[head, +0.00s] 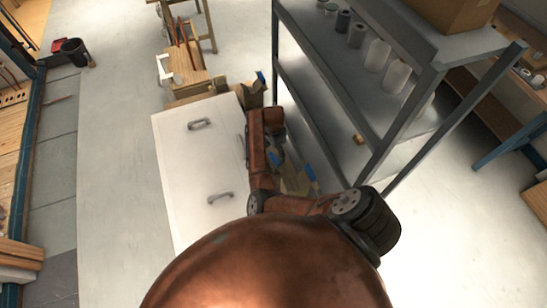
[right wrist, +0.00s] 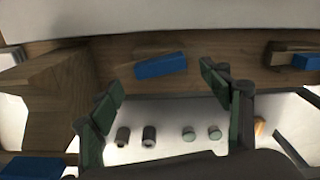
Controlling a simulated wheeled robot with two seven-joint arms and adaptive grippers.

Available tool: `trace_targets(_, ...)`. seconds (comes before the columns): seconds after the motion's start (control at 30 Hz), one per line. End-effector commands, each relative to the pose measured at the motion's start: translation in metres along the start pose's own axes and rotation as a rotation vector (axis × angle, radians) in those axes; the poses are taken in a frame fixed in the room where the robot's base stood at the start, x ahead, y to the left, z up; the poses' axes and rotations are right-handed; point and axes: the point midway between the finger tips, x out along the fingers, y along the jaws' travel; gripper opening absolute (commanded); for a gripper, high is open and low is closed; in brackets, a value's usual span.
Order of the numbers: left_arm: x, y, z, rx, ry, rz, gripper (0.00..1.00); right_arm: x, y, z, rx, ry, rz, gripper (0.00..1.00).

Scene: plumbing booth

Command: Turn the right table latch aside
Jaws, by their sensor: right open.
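The white table panel (head: 195,165) has two grey handles and lies left of my right arm in the head view. Blue latch pieces show beside its right side, one near the far end (head: 261,77) and one nearer (head: 308,168). In the right wrist view a blue latch (right wrist: 160,66) sits on the wooden rail (right wrist: 112,62), ahead of and between the fingers. My right gripper (right wrist: 165,85) is open, with nothing between its fingers; a gap to the latch seems to show. In the head view the right gripper (head: 280,155) is partly hidden by its arm. My left gripper is not in view.
A grey metal shelf (head: 395,125) with rolls and a cardboard box (head: 445,12) stands close on the right. More blue pieces show at the right (right wrist: 305,62) and lower left (right wrist: 35,168) of the wrist view. The floor left of the panel is clear.

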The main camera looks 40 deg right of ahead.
Motion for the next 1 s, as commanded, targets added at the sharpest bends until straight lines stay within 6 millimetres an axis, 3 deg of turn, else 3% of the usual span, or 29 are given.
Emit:
trace_targets(0.3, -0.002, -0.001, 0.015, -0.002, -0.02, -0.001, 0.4, 0.042, 0.0, 0.0, 0.0, -0.001, 0.001, 0.71)
trace_targets(0.67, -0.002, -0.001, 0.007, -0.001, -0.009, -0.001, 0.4, 0.049, 0.0, 0.0, 0.001, -0.001, 0.0, 0.71)
trace_targets(1.0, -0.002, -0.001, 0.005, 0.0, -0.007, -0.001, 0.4, 0.048, 0.0, 0.001, 0.001, -0.001, 0.0, 0.48)
